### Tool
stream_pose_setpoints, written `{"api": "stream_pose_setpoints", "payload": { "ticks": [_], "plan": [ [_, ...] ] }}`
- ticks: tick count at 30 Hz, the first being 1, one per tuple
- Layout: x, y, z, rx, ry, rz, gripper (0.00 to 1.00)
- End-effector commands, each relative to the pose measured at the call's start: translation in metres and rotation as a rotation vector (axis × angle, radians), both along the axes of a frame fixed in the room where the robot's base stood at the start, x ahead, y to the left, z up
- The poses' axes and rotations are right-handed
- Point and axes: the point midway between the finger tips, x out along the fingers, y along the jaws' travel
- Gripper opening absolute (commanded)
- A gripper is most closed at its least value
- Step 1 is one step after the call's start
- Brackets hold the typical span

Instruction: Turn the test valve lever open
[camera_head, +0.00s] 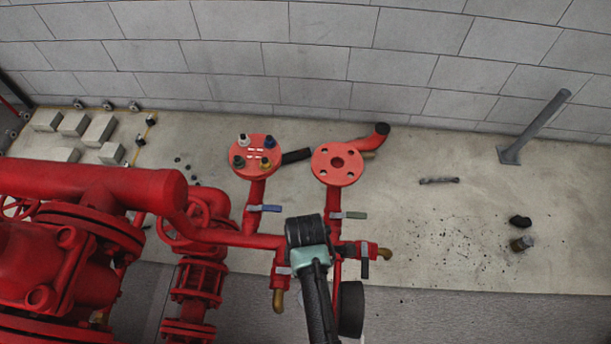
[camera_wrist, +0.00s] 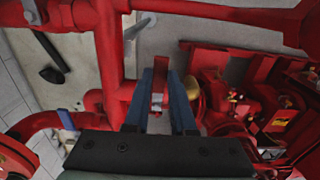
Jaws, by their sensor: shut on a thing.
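My gripper (camera_wrist: 163,92) has its two blue-grey fingers on either side of a narrow red piece, which appears to be the test valve lever (camera_wrist: 159,84). The fingers are closed on it. A brass outlet (camera_wrist: 191,93) shows just right of the right finger. In the head view, my wrist (camera_head: 306,238) is over the red pipework and hides the fingers and the held piece. A valve with a downward brass outlet (camera_head: 279,300) is just left of my wrist. How far the lever is turned cannot be told.
A blue lever (camera_head: 265,208) and a green lever (camera_head: 352,215) are on the two flanged risers behind. Another valve with a brass end (camera_head: 384,254) and a dark handle (camera_head: 365,269) is close on the right. Large red pump piping (camera_head: 90,185) fills the left. The floor at right is mostly open.

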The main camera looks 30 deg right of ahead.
Motion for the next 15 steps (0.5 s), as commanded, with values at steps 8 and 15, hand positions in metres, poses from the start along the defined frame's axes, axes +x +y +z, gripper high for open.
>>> {"api": "stream_pose_setpoints", "payload": {
  "ticks": [8, 15],
  "plan": [
    [-0.0001, 0.0002, 0.0002, 0.001, 0.001, 0.001, 0.00],
    [-0.0034, 0.0028, 0.0031, 0.001, 0.003, -0.054, 0.00]
  ]
}}
